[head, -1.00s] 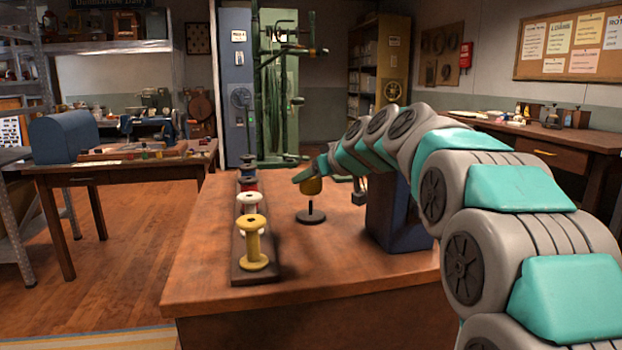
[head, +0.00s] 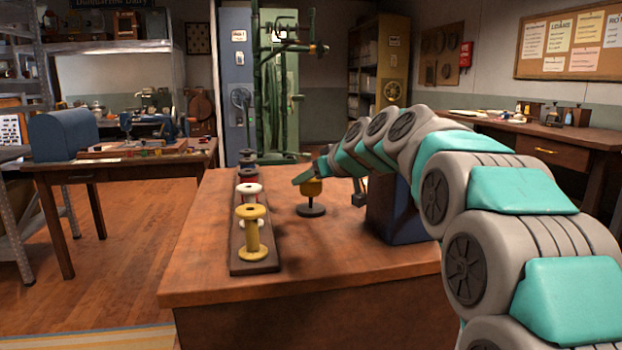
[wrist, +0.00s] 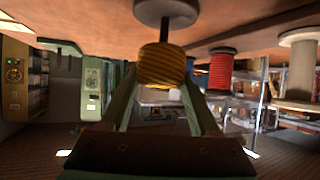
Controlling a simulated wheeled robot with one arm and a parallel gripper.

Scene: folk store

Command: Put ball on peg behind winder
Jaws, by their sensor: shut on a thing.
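The ball (head: 312,187), wound in mustard-yellow yarn, is between the fingers of my gripper (wrist: 160,85), which is shut on it. The ball also shows in the wrist view (wrist: 161,64), which is upside down. The peg stands on a round dark base (head: 311,210) on the table, straight below the ball. A short dark length of post shows between ball and base, also in the wrist view (wrist: 168,22). I cannot tell how far the post enters the ball. A dark blue block (head: 392,215), perhaps the winder, stands to the right, partly hidden by my arm.
A wooden rack (head: 254,262) with several spools, a yellow one (head: 253,234) nearest, lies left of the peg. The wooden table (head: 290,275) is clear in front. A green machine (head: 278,90) stands beyond the table. A second table (head: 110,170) is at left.

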